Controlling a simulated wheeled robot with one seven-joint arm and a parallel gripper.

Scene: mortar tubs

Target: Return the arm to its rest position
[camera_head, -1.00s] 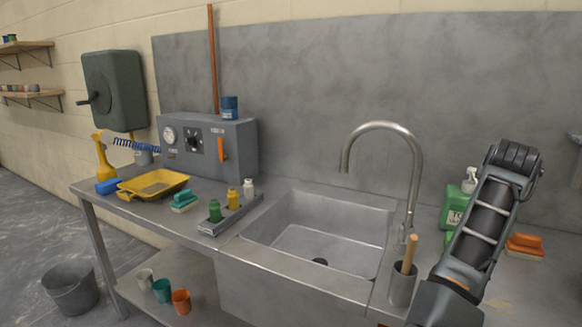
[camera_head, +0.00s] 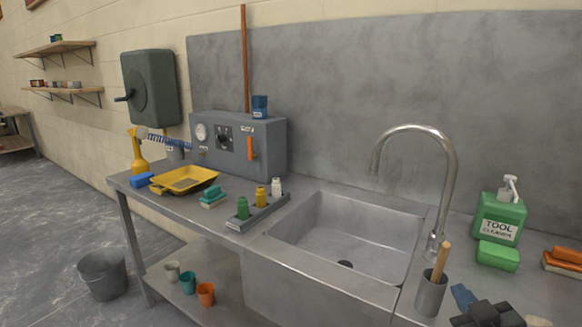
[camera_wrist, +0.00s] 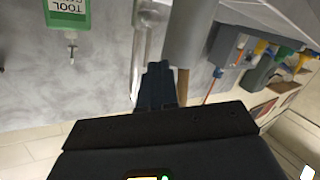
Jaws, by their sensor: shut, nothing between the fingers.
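My arm is partly in view at the bottom right of the head view, low over the counter. My gripper (camera_wrist: 155,85) shows in the wrist view with its dark fingers together and nothing held between them. The wrist view is turned upside down. The gripper appears close to the grey cup with the wooden handle; I cannot tell the exact gap. Most of my arm is outside the head view.
A sink (camera_head: 345,240) with a curved tap (camera_head: 447,190) is in the middle. The grey cup (camera_head: 431,295), a green tool cleaner bottle (camera_head: 499,218), a green block (camera_head: 498,256) and orange sponges (camera_head: 565,256) are at right. A yellow tray (camera_head: 185,181) and bottles are at left.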

